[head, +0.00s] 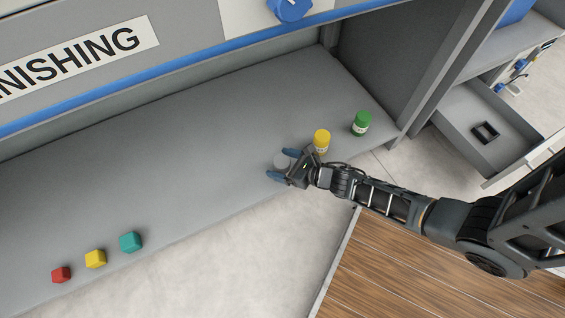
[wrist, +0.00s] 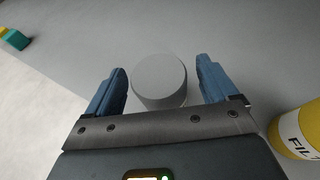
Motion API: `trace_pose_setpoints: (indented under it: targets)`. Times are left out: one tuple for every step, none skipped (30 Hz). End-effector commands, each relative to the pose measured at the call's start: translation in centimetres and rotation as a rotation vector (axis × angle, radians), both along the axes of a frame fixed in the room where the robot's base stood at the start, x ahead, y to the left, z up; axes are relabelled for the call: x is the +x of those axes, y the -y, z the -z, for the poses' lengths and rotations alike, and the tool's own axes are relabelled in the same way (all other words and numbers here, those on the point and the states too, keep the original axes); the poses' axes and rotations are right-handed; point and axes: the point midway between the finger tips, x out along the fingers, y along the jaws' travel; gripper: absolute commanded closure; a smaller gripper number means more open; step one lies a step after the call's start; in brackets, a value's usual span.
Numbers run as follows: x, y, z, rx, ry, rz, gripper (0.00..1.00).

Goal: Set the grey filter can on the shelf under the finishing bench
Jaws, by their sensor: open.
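The grey filter can (head: 281,161) stands upright on the grey shelf (head: 200,150) under the finishing bench, near the shelf's front edge. My gripper (head: 281,164) is at the can with its two blue fingers open, one on each side. In the wrist view the grey can (wrist: 159,80) sits between the fingers, with a gap on both sides. The palm and fingers hide part of the can in the head view.
A yellow can (head: 321,140) stands close by on the right and a green can (head: 361,123) beyond it. Red (head: 61,274), yellow (head: 95,259) and teal (head: 130,242) blocks lie at the shelf's left front. The middle of the shelf is clear.

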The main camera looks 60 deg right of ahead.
Motion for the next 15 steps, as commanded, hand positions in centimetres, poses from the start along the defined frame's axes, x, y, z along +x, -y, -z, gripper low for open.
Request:
trace_pose_setpoints:
  targets:
    - [0.0, 0.0, 0.0, 0.000, 0.000, 0.000, 0.13]
    - [0.0, 0.0, -0.1, 0.000, 0.000, 0.000, 0.13]
    - [0.0, 0.0, -0.2, 0.000, 0.000, 0.000, 0.13]
    - [0.0, 0.0, -0.4, 0.001, 0.000, 0.000, 0.13]
    - [0.0, 0.0, -0.5, 0.001, 0.000, 0.000, 0.13]
    - [-0.5, 0.1, -0.6, 0.000, -0.001, 0.002, 0.13]
    - [-1.0, 0.2, -0.8, -0.001, -0.002, 0.004, 0.13]
    - [-1.4, 0.2, -1.0, -0.001, -0.002, 0.004, 0.13]
    - [-2.0, 0.1, -1.3, -0.001, -0.001, 0.004, 0.13]
    - [-2.5, 0.1, -1.5, -0.001, -0.002, 0.004, 0.13]
    - [-3.1, 0.0, -1.8, -0.001, -0.002, 0.004, 0.13]
    - [-3.9, 0.0, -2.1, -0.001, -0.002, 0.004, 0.13]
    - [-4.6, 0.1, -2.4, -0.002, -0.002, 0.005, 0.13]
    - [-5.2, 0.0, -2.6, -0.001, -0.003, 0.004, 0.13]
    - [-5.9, -0.1, -2.9, 0.000, -0.003, 0.004, 0.13]
